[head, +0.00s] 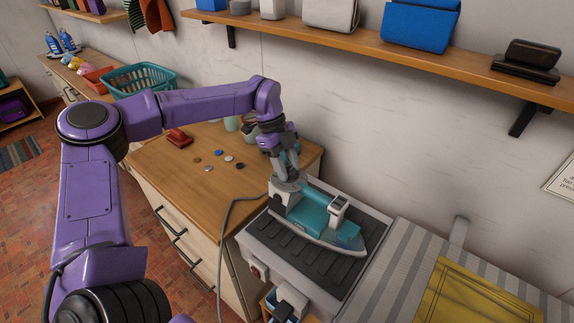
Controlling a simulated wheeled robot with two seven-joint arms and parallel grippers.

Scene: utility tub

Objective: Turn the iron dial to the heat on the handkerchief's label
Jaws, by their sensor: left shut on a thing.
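The teal and white iron (318,222) rests on a dark ribbed pad on a grey stand. My left gripper (287,184) points down at the iron's left end and is shut on what looks like its grey dial. The fingers cover most of the dial, so its setting cannot be read. A yellow cloth (470,300), apparently the handkerchief, lies flat on the striped ironing board (408,256) at the lower right, cut by the frame edge. No label can be made out on it. My right gripper is not in view.
A grey cord (222,240) hangs left of the stand. The wooden counter (180,165) holds a red object (179,138), several small discs and a cup. A teal basket (140,80) stands farther back. A shelf (350,40) with bags runs above.

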